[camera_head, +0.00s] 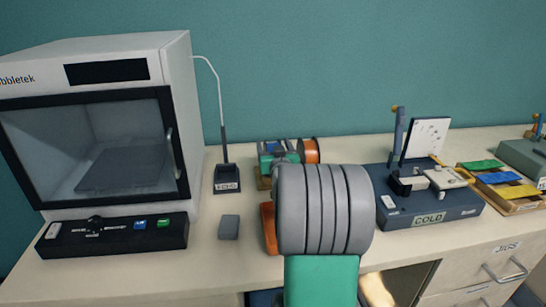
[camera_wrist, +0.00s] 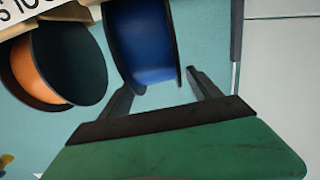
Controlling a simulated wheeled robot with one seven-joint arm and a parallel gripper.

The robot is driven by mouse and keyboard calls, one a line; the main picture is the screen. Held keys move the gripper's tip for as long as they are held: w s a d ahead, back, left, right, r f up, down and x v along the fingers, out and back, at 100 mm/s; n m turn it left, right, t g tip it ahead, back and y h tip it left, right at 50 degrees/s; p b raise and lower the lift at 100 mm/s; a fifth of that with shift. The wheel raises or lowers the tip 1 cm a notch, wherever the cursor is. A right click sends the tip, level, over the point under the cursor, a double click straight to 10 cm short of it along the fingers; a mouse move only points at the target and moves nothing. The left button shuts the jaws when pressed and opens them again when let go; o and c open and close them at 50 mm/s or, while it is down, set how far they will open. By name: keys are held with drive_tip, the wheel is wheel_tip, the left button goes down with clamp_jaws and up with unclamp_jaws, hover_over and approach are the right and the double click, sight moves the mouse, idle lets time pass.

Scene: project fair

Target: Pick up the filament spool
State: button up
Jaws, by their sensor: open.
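Two filament spools show in the wrist view. The blue spool (camera_wrist: 150,45) with dark flanges stands upright at the top middle, and its upper part is cut off by the frame. The orange spool (camera_wrist: 35,70) with dark flanges is to its left. My gripper (camera_wrist: 160,92) is open and empty, with one finger near each side of the blue spool's lower end. I cannot tell whether they touch. An orange spool (camera_head: 309,150) also shows in the head view on the counter, behind my arm.
On the counter (camera_head: 120,272) stand a white enclosed machine (camera_head: 150,60) at the left, a soldering-iron-like stand (camera_head: 227,180), a small grey block (camera_head: 229,227), a dark box marked COLD (camera_head: 450,212) and a tray of coloured pieces (camera_head: 500,185). A drawer (camera_head: 500,262) is below right.

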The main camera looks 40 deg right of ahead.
drive_tip(key=shift+w+d+f, duration=0.1)
drive_tip(key=shift+w+d, duration=0.2)
drive_tip(key=shift+w, duration=0.3)
drive_tip(key=shift+c, duration=0.2)
clamp_jaws()
idle(0.4)
